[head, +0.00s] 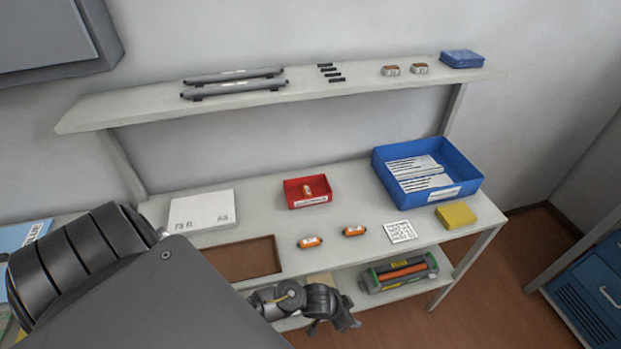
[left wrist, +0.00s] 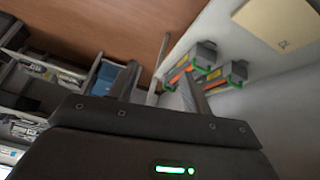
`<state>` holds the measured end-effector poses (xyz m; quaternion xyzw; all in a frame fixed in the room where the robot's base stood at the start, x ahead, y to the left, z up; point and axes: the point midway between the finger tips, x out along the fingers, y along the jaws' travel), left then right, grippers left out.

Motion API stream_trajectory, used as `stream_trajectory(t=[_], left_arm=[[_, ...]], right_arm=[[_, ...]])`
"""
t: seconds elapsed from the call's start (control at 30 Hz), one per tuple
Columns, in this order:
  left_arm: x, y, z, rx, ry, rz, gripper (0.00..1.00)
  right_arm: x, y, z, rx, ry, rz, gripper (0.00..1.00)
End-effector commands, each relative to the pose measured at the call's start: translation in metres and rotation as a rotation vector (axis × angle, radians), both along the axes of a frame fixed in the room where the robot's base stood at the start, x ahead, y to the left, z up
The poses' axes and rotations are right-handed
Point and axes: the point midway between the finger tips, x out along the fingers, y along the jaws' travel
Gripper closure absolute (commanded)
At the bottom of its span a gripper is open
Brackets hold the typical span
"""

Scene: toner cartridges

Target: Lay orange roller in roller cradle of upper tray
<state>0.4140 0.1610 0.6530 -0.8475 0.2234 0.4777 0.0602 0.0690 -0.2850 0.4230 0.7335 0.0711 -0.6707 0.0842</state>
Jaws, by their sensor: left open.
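A grey toner tray (head: 430,262) with green ends stands on the lower shelf. A long orange roller (head: 402,271) lies lengthwise in it; whether it is fully seated in the cradle I cannot tell. My left gripper (head: 335,322) is open and empty, left of the tray and apart from it. In the left wrist view the open fingers (left wrist: 160,74) show with nothing between them. My right gripper is not in view.
The bench above holds a red bin (head: 291,195), a blue bin (head: 477,176), two small orange bottles (head: 310,242), a white box (head: 203,211) and a yellow block (head: 456,215).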

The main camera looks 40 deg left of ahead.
Motion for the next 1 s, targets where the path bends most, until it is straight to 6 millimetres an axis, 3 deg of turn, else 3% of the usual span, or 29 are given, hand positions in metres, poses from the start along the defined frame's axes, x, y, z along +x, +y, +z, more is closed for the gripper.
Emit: stream_trajectory(t=[0.03, 0.27, 0.4, 0.53, 0.67, 0.77, 0.9, 1.0], left_arm=[[0.012, -0.012, 0.048, -0.008, -0.038, -0.035, 0.51], [0.033, -0.057, 0.197, -0.025, -0.175, -0.210, 0.51], [0.033, -0.067, 0.229, -0.023, -0.186, -0.329, 0.51], [0.035, -0.056, 0.238, 0.001, -0.138, -0.414, 0.51], [0.037, -0.020, 0.241, 0.063, -0.032, -0.463, 0.51], [0.039, 0.029, 0.246, 0.143, 0.090, -0.452, 0.51], [0.038, 0.110, 0.262, 0.268, 0.267, -0.354, 0.51], [0.035, 0.152, 0.275, 0.331, 0.358, -0.273, 0.51]], right_arm=[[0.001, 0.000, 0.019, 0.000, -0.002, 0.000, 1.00], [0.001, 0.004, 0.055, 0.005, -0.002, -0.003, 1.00], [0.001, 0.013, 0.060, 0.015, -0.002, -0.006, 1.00], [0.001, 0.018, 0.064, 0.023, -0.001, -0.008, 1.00], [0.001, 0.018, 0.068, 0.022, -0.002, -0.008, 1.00], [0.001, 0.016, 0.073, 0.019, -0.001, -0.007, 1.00], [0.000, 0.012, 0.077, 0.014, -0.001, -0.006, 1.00], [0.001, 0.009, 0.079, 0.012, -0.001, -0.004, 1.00]])
